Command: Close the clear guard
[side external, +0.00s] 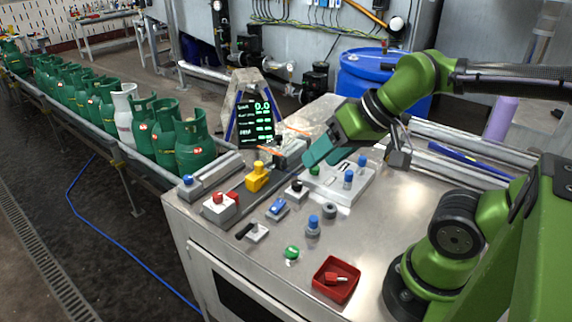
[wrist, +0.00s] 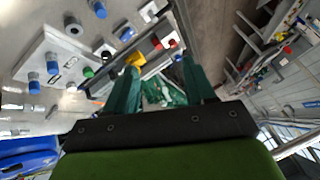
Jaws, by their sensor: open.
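I cannot make out the clear guard with certainty in either view. A green button (side external: 292,252) near the front of the steel bench top has a pale patch at its base, too small to identify. My gripper (side external: 318,152) hangs above the back of the bench, over the edge of a pale plate (side external: 345,188) with blue knobs. In the wrist view my gripper (wrist: 160,85) has its two teal fingers apart, with nothing held between them. Green cylinders (wrist: 168,92) show far beyond the gap.
A yellow-topped control (side external: 257,178), a red-button box (side external: 220,208), a blue switch (side external: 278,207) and a blue knob (side external: 313,226) stand on the bench. A red tray (side external: 337,280) lies at the front. A display (side external: 255,122) stands behind. Green cylinders (side external: 190,145) line the conveyor at left.

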